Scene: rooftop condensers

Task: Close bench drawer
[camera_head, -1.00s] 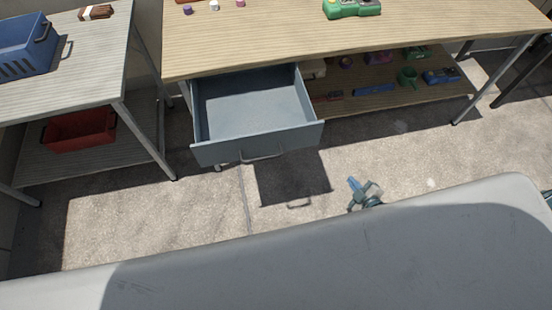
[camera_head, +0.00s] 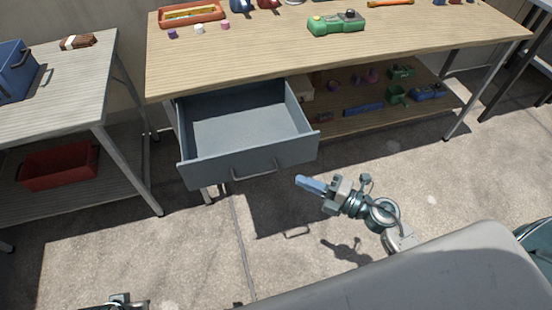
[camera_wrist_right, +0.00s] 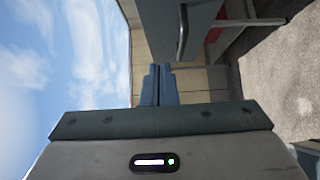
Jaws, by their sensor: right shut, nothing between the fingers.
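The grey-blue bench drawer (camera_head: 247,166) hangs pulled out and empty under the left end of the wooden bench (camera_head: 330,48). Its bar handle (camera_head: 255,174) is on the front panel. In the right wrist view the drawer front (camera_wrist_right: 160,25) and its handle (camera_wrist_right: 183,33) show at the top. My right gripper (camera_head: 308,183) is shut and empty, just right of and below the drawer's right front corner, apart from it. Its closed fingers also show in the right wrist view (camera_wrist_right: 156,85). At the bottom left edge a small part of my left arm shows; its fingers cannot be made out.
A grey side table (camera_head: 60,85) stands at left with a blue crate (camera_head: 14,75) on top and a red bin (camera_head: 58,166) on its lower shelf. The bench's lower shelf (camera_head: 345,125) holds several tools. The concrete floor before the drawer is clear.

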